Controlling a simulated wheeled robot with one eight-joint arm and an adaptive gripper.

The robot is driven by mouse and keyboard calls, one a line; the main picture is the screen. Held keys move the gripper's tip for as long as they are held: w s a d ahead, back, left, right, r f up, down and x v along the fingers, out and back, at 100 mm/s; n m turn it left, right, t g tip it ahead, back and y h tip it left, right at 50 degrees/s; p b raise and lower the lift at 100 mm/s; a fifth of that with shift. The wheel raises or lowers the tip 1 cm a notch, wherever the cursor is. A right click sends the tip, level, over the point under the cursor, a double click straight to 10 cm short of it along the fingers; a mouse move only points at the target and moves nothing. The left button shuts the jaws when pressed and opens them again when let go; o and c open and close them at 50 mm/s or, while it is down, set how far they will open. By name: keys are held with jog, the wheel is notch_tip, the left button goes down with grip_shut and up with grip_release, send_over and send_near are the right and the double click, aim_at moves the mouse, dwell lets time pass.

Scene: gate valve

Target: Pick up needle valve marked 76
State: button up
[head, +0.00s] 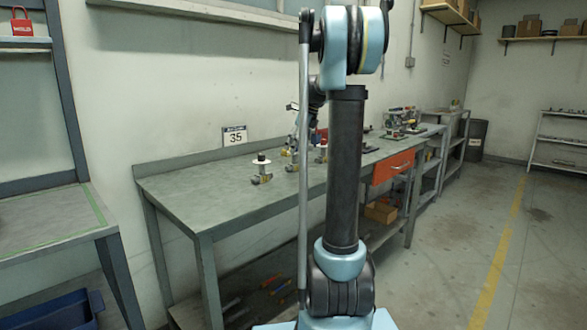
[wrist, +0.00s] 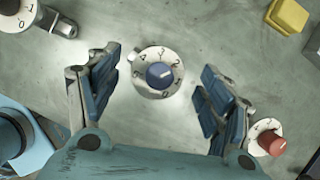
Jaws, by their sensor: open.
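In the wrist view my gripper (wrist: 160,85) is open, one blue-padded finger on each side of a valve (wrist: 145,87) with a pale round dial and a blue knob. The valve lies between the fingers, apparently untouched. Its dial carries several dark characters; I cannot make out the mark 76. A second valve with a red knob (wrist: 273,143) is just right of the right finger. Part of another valve with a marked dial (wrist: 40,17) shows at the top left. In the head view my arm mostly hides the gripper.
The grey-green bench (head: 200,190) carries a valve with a dark knob (head: 262,168) near its left part. A sign reading 35 (head: 235,136) is on the wall behind. A yellow block (wrist: 288,15) is at the wrist view's top right. A red drawer (head: 393,167) hangs under the bench.

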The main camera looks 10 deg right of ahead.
aim_at(295, 162)
jog(key=shift+x, duration=2.65)
jog(key=shift+a+r, duration=0.1)
jog(key=shift+a, duration=0.05)
jog(key=shift+c, duration=0.6)
jog(key=c, duration=1.5)
jog(key=shift+c, duration=0.2)
